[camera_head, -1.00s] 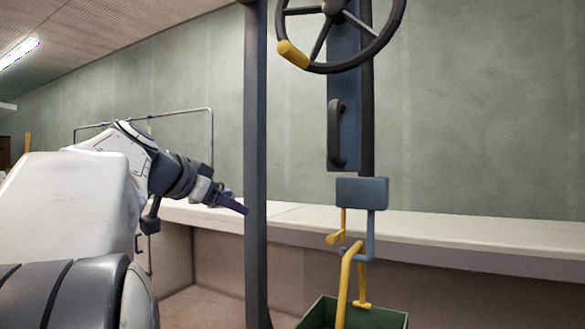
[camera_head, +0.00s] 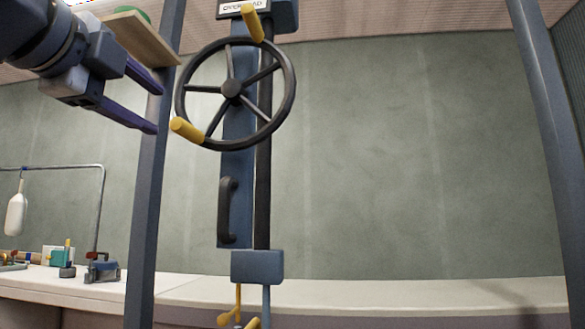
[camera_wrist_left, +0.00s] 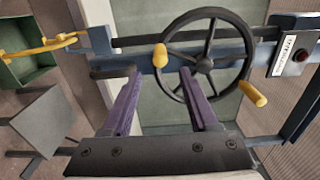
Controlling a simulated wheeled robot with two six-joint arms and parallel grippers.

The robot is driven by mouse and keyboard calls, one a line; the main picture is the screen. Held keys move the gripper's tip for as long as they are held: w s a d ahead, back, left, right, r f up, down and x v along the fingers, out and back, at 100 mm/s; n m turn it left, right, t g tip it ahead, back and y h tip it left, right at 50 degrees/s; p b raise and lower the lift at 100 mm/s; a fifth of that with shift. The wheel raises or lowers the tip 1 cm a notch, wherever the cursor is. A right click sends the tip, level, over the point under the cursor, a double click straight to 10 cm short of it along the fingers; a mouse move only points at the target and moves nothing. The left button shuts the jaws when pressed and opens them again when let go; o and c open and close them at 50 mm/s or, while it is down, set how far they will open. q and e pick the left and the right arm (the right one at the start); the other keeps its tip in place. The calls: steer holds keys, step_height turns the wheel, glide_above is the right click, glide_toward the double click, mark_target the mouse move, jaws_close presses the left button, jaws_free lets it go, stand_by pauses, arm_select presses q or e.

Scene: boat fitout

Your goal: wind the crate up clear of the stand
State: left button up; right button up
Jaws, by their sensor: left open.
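The dark handwheel (camera_head: 287,108) with two yellow knobs is mounted on a blue upright. One knob (camera_head: 186,130) is at its lower left, the other (camera_head: 253,23) at its top. My left gripper (camera_head: 157,108) is open and empty, left of the wheel with its fingers pointing toward it. In the left wrist view the lower-left knob (camera_wrist_left: 160,56) lies ahead between the fingertip lines, apart from the fingers. A yellow hook (camera_head: 230,318) hangs at the bottom of the head view. The green crate (camera_wrist_left: 38,76) shows at the wrist view's left; what supports it cannot be told.
A dark post (camera_head: 147,200) stands close beside my left gripper, and another post (camera_head: 550,130) stands at the right. A pale bench (camera_head: 400,297) runs along the wall. A fixed black handle (camera_head: 227,210) is below the wheel. A red button (camera_wrist_left: 302,56) sits beside a sign.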

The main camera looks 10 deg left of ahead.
mark_target(184, 136)
arm_select(q)
steer(key=shift+w+d+r+p, duration=0.15)
steer(key=shift+w+p, duration=0.25)
steer(key=shift+w, duration=1)
steer(key=shift+w+p, duration=0.8)
steer(key=shift+w, duration=3.05)
steer(key=shift+c, duration=0.3)
